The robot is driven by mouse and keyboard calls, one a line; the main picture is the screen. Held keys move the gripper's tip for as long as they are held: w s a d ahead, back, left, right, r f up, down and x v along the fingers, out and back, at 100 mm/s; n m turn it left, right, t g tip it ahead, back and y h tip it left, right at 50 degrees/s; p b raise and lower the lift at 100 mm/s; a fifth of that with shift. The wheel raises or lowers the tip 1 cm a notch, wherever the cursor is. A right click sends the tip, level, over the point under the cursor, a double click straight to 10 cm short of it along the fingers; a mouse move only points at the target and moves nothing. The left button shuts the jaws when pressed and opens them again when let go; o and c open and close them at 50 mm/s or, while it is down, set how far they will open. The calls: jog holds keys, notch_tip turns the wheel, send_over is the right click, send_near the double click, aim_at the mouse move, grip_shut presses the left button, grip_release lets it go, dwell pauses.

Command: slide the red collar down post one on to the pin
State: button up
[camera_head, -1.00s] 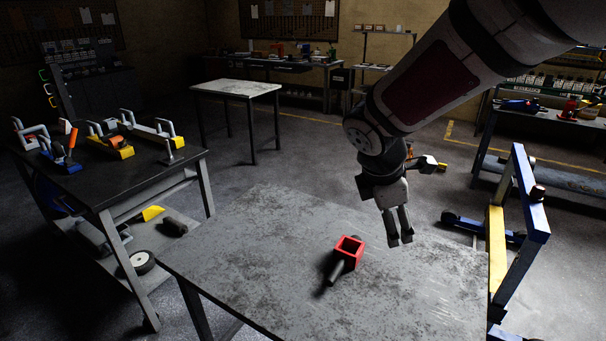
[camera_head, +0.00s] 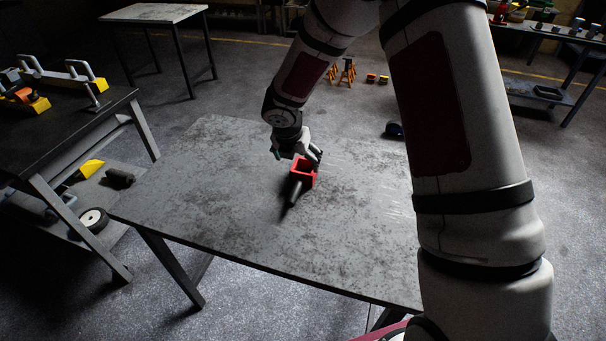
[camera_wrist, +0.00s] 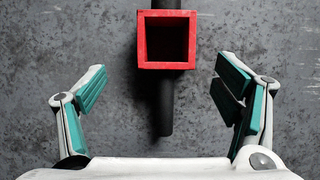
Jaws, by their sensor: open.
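The red collar (camera_head: 309,180) is a square, open-topped tube on the grey worktable. A dark round bar (camera_head: 294,194) sticks out from it towards the near side. My gripper (camera_head: 300,153) is over the table at the collar's far side, pointing down and partly hiding it. In the wrist view the collar (camera_wrist: 167,66) shows its square opening, with the bar (camera_wrist: 165,112) passing under it. My gripper's teal-padded fingers (camera_wrist: 160,86) are wide apart, one on either side of the bar, and hold nothing. Post one and the pin cannot be made out in the current views.
The worktable (camera_head: 190,195) is otherwise bare around the collar. A dark bench (camera_head: 60,140) with yellow and grey parts stands at the left, with a wheel (camera_head: 94,221) on its lower shelf. A pale table (camera_head: 155,13) and orange stands (camera_head: 345,72) are farther back.

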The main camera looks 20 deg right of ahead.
aim_at(301, 180)
jog(key=x, duration=0.3)
jog(key=shift+a, duration=0.1)
jog(key=shift+s+d+p+x, duration=0.1)
jog(key=shift+d+x, duration=0.05)
jog(key=shift+x, duration=0.75)
jog(key=shift+s+d+p+x, duration=0.1)
jog(key=shift+x, duration=0.75)
jog(key=shift+s+d+p+x, duration=0.1)
jog(key=shift+d+x, duration=0.05)
jog(key=shift+x, duration=0.75)
jog(key=c, duration=1.8)
